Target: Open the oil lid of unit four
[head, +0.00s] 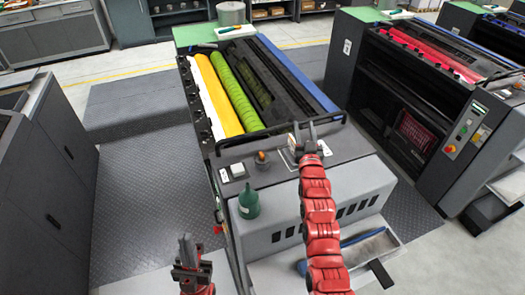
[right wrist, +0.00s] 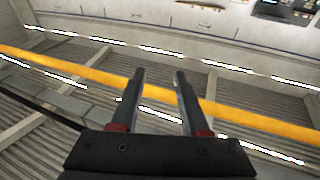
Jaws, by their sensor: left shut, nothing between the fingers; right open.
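The nearest ink unit (head: 330,190) stands in the middle of the head view, with white, yellow and green rollers. A small white label (head: 223,175) is on its near deck; I cannot read its number. A small orange-brown knob on a dark round base (head: 262,157) sits on that deck; I cannot tell whether it is the oil lid. My right gripper (head: 304,128) is open and empty, pointing up in front of the deck's right part. Its parted fingers (right wrist: 160,100) show in the right wrist view. My left gripper (head: 186,240) is shut and empty, low at the unit's left.
A green oil can (head: 248,203) stands at the unit's near side. A tray (head: 372,250) with a blue-handled thing is at the near right. Another ink unit (head: 400,100) with red rollers stands at right. Ribbed floor (head: 140,190) is clear at left.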

